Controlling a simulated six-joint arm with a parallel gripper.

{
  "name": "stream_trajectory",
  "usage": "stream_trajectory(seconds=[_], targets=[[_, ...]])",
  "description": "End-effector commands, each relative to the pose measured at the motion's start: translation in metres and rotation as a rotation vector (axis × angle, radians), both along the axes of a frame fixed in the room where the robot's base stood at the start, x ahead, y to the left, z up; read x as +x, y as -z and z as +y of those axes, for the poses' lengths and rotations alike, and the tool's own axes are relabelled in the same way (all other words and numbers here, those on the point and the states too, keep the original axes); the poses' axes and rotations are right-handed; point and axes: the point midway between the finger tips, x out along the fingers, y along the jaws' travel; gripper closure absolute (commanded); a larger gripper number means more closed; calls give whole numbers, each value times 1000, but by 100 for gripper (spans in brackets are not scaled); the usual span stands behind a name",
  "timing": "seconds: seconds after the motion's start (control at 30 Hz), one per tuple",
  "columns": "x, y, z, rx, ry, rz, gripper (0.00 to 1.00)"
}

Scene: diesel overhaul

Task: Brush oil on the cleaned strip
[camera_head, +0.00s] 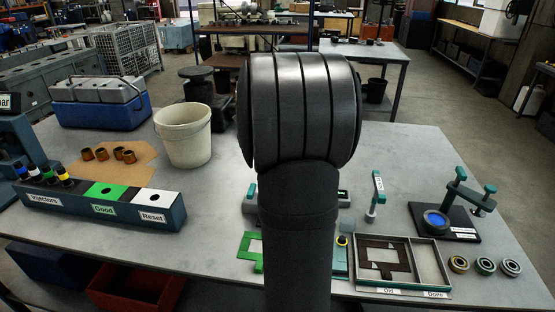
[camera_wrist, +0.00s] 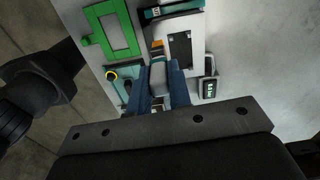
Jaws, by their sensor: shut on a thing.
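In the wrist view my gripper (camera_wrist: 160,92) has its blue fingers closed on a grey piece (camera_wrist: 158,76), perhaps the brush handle. Its working end cannot be made out. Just beyond the fingers lies a grey plate with a dark strip (camera_wrist: 181,50) and a small orange patch (camera_wrist: 156,44) at its edge. I cannot tell whether this strip is the cleaned one or whether the held piece touches it. A dark round pot with a yellow rim (camera_wrist: 111,75), perhaps the oil, stands left of the fingers; it also shows in the head view (camera_head: 342,241). There my arm hides the gripper.
A green frame (camera_wrist: 88,41) lies left of the plate and a small display device (camera_wrist: 208,89) right of it. In the head view, a tray (camera_head: 430,265) holds a dark gasket (camera_head: 364,257). A white bucket (camera_head: 184,138) and labelled box (camera_head: 95,213) stand left.

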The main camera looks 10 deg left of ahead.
Motion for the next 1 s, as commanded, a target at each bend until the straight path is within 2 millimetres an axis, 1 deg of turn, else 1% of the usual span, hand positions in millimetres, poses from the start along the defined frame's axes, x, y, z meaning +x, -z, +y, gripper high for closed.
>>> stream_trajectory(seconds=[0.13,0.27,0.87,0.93,0.97,1.0], targets=[[-1,4,0,0,10,1,100],[-1,13,0,0,9,1,100],[-1,67,0,0,8,1,100],[-1,75,0,0,8,2,100],[-1,79,0,0,8,1,100],[0,78,-6,0,10,-1,100]])
